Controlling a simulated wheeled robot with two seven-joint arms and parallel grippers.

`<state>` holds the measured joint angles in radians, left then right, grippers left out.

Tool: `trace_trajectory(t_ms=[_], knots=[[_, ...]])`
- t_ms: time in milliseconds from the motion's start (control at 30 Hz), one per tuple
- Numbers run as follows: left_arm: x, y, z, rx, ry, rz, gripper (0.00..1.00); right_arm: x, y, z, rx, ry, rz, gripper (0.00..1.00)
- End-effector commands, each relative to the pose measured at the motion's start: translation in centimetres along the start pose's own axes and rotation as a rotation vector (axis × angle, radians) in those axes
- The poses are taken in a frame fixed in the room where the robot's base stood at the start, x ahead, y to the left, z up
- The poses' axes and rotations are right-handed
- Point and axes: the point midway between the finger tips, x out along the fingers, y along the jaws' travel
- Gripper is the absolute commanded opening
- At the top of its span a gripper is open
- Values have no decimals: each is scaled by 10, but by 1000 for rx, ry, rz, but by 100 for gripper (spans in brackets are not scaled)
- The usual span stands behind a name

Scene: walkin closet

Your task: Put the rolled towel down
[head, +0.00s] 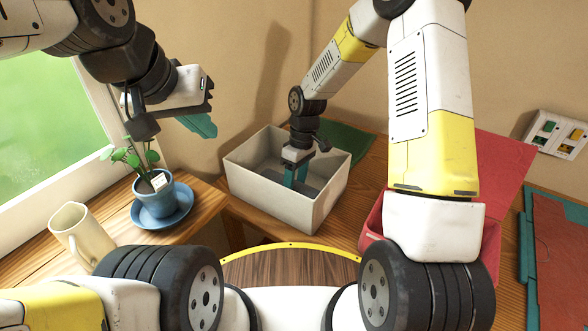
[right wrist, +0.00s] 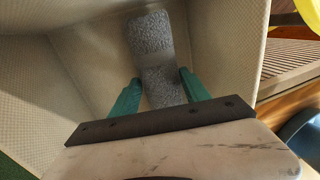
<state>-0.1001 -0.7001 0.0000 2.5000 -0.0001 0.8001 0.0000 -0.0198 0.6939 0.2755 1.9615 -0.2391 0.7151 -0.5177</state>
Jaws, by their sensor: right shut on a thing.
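The rolled towel (right wrist: 156,50) is a grey, textured roll, seen in the right wrist view inside the pale box (head: 268,195). My right gripper (head: 291,178) reaches down into that box from above. Its teal fingers (right wrist: 160,92) sit on either side of the towel and are shut on it. The towel is low in the box, but I cannot tell whether it rests on the floor. In the head view the gripper and box wall largely hide it. My left gripper (head: 200,124) hangs above the plant at the left; its finger gap is not clear.
A potted plant in a blue pot (head: 156,199) stands on a blue saucer beside a cream mug (head: 82,238) on the left wooden surface. A red box (head: 371,229) is right of the pale box, partly behind my right arm. A green flat item (head: 346,142) lies behind the pale box.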

Motion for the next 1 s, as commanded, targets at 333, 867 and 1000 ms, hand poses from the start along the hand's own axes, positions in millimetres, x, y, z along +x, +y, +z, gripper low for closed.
trace_trajectory(t_ms=[333,867,1000], knots=[[0,0,0,0,0,0,0,17,4,0,0,-1,1,12],[0,0,0,0,0,0,0,18,4,0,0,-1,0,76],[0,0,0,0,0,0,0,11,4,0,0,1,2,76]])
